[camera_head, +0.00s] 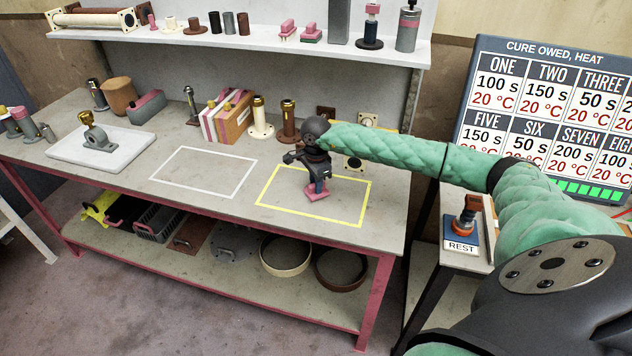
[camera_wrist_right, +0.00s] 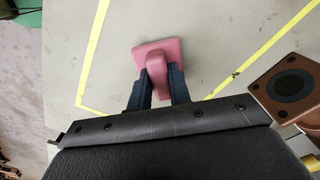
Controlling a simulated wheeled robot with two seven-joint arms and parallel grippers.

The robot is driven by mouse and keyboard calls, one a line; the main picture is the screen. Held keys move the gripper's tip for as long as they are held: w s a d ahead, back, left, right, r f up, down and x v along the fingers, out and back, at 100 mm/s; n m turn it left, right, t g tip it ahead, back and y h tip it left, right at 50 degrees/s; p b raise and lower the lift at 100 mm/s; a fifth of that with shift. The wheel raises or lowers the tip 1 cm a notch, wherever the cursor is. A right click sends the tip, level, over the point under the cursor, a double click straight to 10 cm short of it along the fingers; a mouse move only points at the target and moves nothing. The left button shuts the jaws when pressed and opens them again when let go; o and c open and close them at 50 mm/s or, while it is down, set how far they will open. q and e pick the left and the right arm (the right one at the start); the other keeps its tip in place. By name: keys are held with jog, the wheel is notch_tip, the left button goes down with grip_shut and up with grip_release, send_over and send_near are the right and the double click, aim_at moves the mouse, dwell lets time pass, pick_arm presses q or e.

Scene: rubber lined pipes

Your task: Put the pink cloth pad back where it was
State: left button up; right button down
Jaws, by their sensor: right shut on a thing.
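The pink cloth pad (camera_head: 315,194) is at the yellow-outlined rectangle on the bench, inside the outline. It has a flat square base with a raised grip, seen from above in the right wrist view (camera_wrist_right: 153,62). My right gripper (camera_head: 317,182) is above it, pointing down, with its two dark fingers (camera_wrist_right: 158,84) shut on the pad's raised grip. The base is at or very near the bench top; I cannot tell whether it touches. The yellow outline (camera_head: 290,213) surrounds the pad on the bench. My left gripper is not in view.
A white-outlined rectangle (camera_head: 204,196) to the left is empty. A white tray (camera_head: 62,149) with a metal bracket lies further left. Brown flanged pieces (camera_head: 288,118) stand behind the gripper. The shelf (camera_head: 240,41) holds several small parts. A REST stand (camera_head: 465,232) is at right.

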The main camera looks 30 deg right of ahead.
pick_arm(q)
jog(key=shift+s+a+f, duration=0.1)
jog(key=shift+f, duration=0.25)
pick_arm(e)
jog(key=shift+f, duration=0.3)
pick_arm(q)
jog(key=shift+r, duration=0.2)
pick_arm(e)
jog(key=shift+f, duration=0.1)
jog(key=c, duration=1.3)
grip_release()
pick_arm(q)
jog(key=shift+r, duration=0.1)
pick_arm(e)
jog(key=shift+r, duration=0.5)
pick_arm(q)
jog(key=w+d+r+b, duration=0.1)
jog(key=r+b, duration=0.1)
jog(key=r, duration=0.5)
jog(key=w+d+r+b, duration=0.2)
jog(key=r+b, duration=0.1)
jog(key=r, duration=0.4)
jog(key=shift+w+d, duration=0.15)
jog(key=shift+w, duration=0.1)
pick_arm(e)
notch_tip(320, 180, up, 11)
jog(key=shift+r, duration=0.15)
